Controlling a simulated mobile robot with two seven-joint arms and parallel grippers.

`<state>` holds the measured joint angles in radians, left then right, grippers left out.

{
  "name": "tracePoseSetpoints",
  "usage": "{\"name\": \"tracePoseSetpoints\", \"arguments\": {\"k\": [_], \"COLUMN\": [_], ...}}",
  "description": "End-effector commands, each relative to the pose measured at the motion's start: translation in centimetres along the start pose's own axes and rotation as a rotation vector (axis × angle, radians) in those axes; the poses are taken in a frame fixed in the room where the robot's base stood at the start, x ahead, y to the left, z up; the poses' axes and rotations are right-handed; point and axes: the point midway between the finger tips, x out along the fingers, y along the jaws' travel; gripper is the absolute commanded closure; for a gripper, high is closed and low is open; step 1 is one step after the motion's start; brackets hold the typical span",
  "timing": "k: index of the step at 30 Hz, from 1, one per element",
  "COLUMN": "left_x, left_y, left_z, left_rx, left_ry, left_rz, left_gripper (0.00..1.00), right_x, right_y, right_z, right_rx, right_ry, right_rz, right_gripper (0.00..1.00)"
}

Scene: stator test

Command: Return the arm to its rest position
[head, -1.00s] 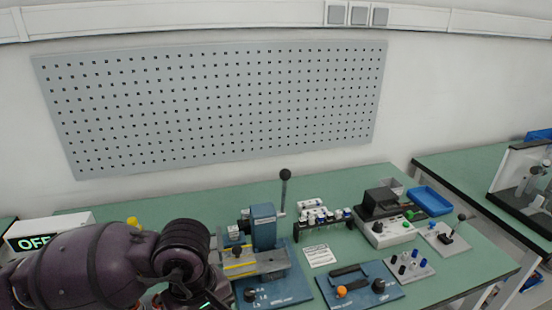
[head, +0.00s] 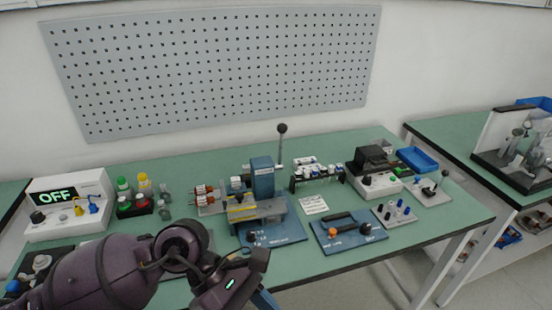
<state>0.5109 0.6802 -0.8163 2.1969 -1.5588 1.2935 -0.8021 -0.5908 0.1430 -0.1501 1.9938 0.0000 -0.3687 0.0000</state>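My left arm (head: 110,272), dark purple, comes in from the lower left in the head view and reaches over the front of the green bench. Its wrist is bent, and my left gripper (head: 257,262) is at the bottom middle, in front of the blue-based machine (head: 262,180). A small green light shows on the gripper body. The fingers are dark and partly hidden, so I cannot tell whether they are open or shut. No held object can be made out. My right gripper is not in view.
A white box reading OFF (head: 70,205) stands at the left of the green bench (head: 335,147), beside coloured-cap bottles (head: 145,184). A vial rack (head: 316,178), a blue panel with an orange knob (head: 347,230) and a blue tray (head: 417,159) stand to the right.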

Motion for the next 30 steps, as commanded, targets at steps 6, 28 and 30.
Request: {"name": "tracePoseSetpoints", "arguments": {"k": [6,28,30], "left_x": [-0.6,-8.8,-7.5], "left_y": [1.5,0.5,-1.7], "left_z": [4.7,-21.7,-25.0], "left_rx": [-0.415,1.811,1.680], "left_ry": [-0.616,2.347,2.198], "left_rz": [0.059,-0.037,-0.010], "left_gripper": [0.43,0.43,0.43], "right_x": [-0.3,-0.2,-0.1], "right_y": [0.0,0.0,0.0], "right_z": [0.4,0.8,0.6], "right_rx": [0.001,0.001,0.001], "right_ry": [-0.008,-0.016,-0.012], "right_rz": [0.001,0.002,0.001], "right_gripper": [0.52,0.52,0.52]}}
